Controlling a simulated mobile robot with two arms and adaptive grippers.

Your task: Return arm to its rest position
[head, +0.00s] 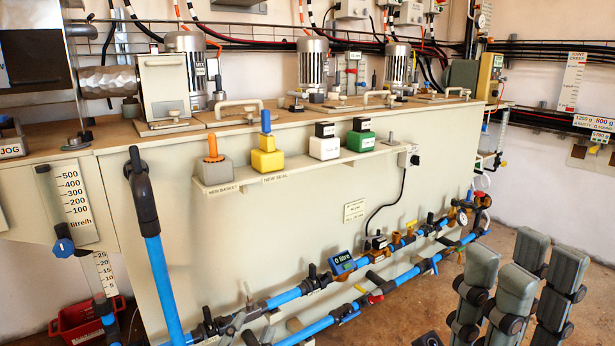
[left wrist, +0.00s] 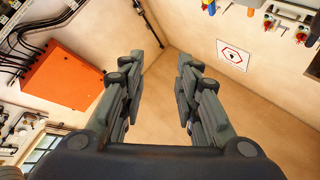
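My left gripper (left wrist: 155,72) fills the middle of the left wrist view. Its grey jointed fingers stand wide apart with nothing between them. In the head view, grey jointed fingers of a gripper, which I take as my right gripper (head: 521,272), rise upright at the lower right. They stand apart and hold nothing that I can see. The gripper's base and arm are out of view below. I cannot clearly make out my left gripper among the pipes at the bottom of the head view.
A beige machine cabinet (head: 270,240) with a shelf (head: 235,184) of small coloured blocks stands ahead. Blue pipes (head: 290,297) with valves run along its front. A red bin (head: 80,325) stands at the lower left. An orange box (left wrist: 62,88) shows in the left wrist view.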

